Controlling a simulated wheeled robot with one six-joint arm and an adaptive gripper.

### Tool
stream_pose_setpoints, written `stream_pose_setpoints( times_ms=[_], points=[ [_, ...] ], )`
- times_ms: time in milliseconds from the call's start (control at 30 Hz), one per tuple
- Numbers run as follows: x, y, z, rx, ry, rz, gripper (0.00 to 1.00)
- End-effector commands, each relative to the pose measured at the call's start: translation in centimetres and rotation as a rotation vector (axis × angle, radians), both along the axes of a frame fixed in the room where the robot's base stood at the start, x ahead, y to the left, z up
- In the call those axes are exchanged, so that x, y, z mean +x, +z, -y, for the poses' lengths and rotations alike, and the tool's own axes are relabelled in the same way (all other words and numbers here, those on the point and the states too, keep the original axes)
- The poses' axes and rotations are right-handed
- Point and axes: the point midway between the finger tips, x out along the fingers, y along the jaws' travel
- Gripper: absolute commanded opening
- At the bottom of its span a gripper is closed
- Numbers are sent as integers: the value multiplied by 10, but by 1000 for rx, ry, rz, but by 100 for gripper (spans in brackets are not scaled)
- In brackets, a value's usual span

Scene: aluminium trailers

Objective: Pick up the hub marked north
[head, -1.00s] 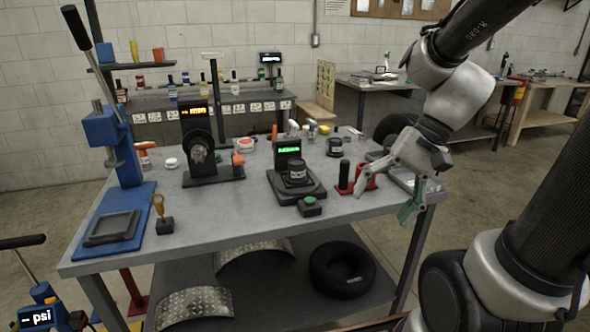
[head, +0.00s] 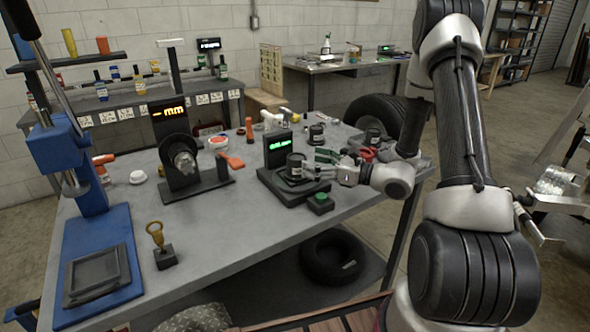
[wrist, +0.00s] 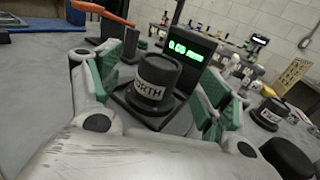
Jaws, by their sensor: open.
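The hub marked north (wrist: 154,86) is a dark grey cylinder with a wide base and a white label reading "ORTH", its first letter hidden. It sits on a black device (head: 293,187) with a green readout, on the grey table; the hub also shows in the head view (head: 296,164). My gripper (wrist: 160,95) is open with green-padded fingers on either side of the hub in the wrist view, apart from it as far as I can see. In the head view my gripper (head: 318,165) reaches in from the right, close beside the hub.
A gauge with an orange "mm" display (head: 180,150) and an orange lever is left. A blue press (head: 75,170) stands far left.

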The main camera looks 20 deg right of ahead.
Motion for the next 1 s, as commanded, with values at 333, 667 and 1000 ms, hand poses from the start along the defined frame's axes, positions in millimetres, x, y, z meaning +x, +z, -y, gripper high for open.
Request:
stream_pose_setpoints(
  times_ms=[333,667,1000],
  points=[
    [35,-1,-37,-2,5,1,78],
    [42,-2,-45,-2,3,-1,78],
    [42,-2,-44,-2,4,-1,18]
  ],
)
